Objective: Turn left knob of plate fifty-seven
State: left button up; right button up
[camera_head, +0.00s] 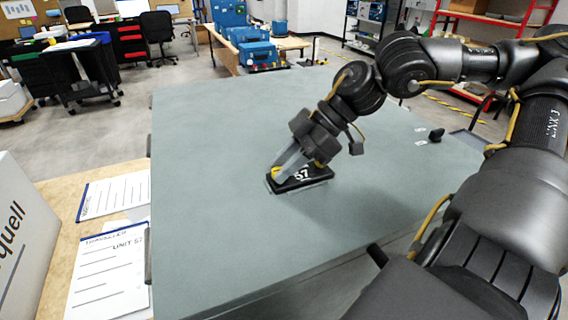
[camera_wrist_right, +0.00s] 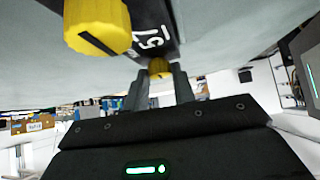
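Plate fifty-seven (camera_head: 301,177) is a small black plate with a white "57", lying on the grey table top. It also shows in the wrist view (camera_wrist_right: 150,32), with its number upside down. My right gripper (camera_head: 281,174) reaches down at the plate's left end. In the wrist view its two fingers (camera_wrist_right: 160,76) stand on either side of the yellow left knob (camera_wrist_right: 160,66), close against it. The other yellow knob (camera_wrist_right: 98,25), with a dark pointer mark, is large and free at the picture's left. My left gripper is not in view.
The grey table top (camera_head: 215,130) is clear around the plate. A small black piece (camera_head: 436,135) lies near its right edge. Paper sheets (camera_head: 108,272) and a white box (camera_head: 22,240) are on the wooden surface at left. Blue cases (camera_head: 258,55) stand behind.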

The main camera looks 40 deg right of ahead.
jog(key=o, duration=0.4)
jog(key=shift+c, duration=0.2)
jog(key=shift+b+v, duration=0.75)
jog(key=shift+v, duration=4.65)
